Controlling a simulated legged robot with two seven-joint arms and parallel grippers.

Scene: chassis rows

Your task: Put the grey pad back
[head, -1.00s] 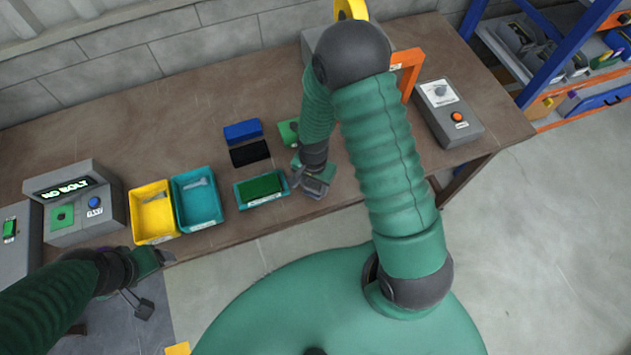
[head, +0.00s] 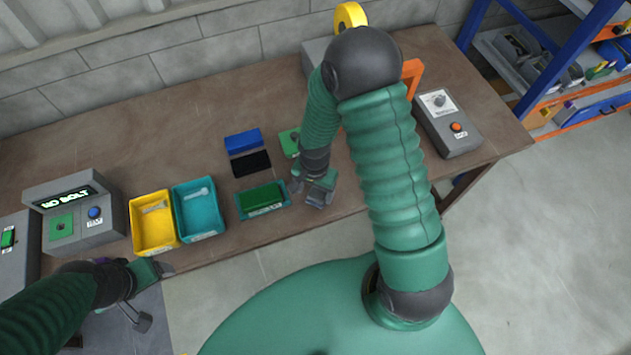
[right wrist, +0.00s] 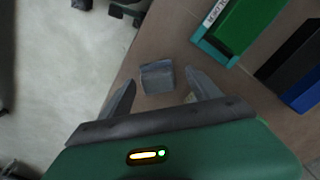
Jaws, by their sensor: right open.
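A small grey block that looks like the grey pad (right wrist: 157,77) lies near the table's front edge in the right wrist view. It sits just beyond and between the fingertips of my right gripper (right wrist: 160,90), which is open and apparently not touching it. In the head view my right gripper (head: 308,196) is low over the table, right of the teal tray; I cannot make out the pad there. My left gripper (head: 155,294) is at the table's front edge at lower left, its fingers apart and empty.
The teal tray (head: 243,214) holds a green block (head: 262,196). Behind it lie a black block (head: 251,163) and a blue block (head: 243,139). A yellow bin (head: 137,240) and a teal bin (head: 205,236) stand left. A "NO BOLT" box (head: 108,232) and grey button box (head: 462,140) flank them.

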